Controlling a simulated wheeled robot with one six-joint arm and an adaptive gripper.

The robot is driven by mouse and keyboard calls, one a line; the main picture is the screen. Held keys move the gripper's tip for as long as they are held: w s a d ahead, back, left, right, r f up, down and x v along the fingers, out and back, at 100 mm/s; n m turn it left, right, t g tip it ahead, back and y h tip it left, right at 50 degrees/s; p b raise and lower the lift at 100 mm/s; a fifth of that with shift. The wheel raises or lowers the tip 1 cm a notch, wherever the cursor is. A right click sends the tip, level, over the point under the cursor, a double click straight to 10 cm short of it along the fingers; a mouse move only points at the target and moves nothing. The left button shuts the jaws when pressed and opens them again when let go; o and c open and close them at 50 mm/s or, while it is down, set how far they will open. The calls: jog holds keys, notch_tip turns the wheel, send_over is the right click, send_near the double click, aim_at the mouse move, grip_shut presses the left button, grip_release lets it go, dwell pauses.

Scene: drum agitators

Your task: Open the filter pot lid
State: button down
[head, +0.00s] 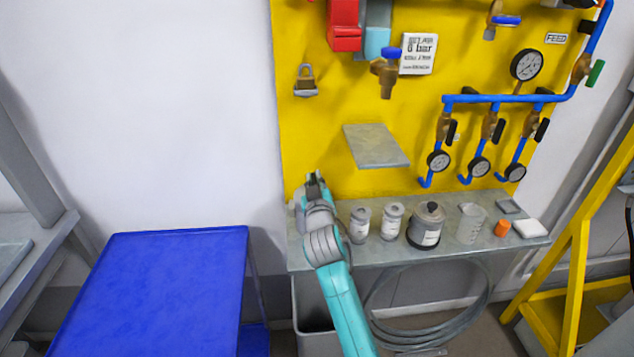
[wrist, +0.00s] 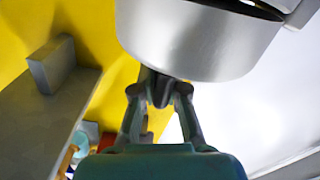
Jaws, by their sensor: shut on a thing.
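My gripper (head: 313,180) is at the left end of the wall shelf in the head view, close to the yellow board. In the wrist view my gripper (wrist: 160,92) has its fingertips together at the lower edge of a large silver round body (wrist: 190,42), which seems to be part of the filter pot. A dark gap shows along its top right. The fingers are shut on a small dark part there, seemingly belonging to the lid; the grip itself is partly hidden. In the head view my arm hides most of this spot.
A small plate (head: 375,145) juts from the yellow board (head: 300,130). A blue table (head: 155,290) stands left.

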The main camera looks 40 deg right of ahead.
aim_at(302, 192)
jog(key=a+n, duration=0.1)
jog(key=w+a+r+n, duration=0.1)
jog(key=w+n, duration=0.1)
jog(key=n, duration=0.1)
jog(key=shift+a+r, duration=0.4)
jog(key=w+a+f+n, duration=0.2)
jog(key=a+n, duration=0.3)
jog(key=n, duration=0.3)
jog(key=w+a+f+n, duration=0.3)
jog(key=w+a+n, duration=0.1)
jog(key=n, duration=0.4)
jog(key=shift+w+a+f+n, duration=0.15)
jog(key=shift+w+a+n, duration=0.15)
jog(key=shift+a, duration=0.15)
jog(key=c, duration=1.2)
grip_release()
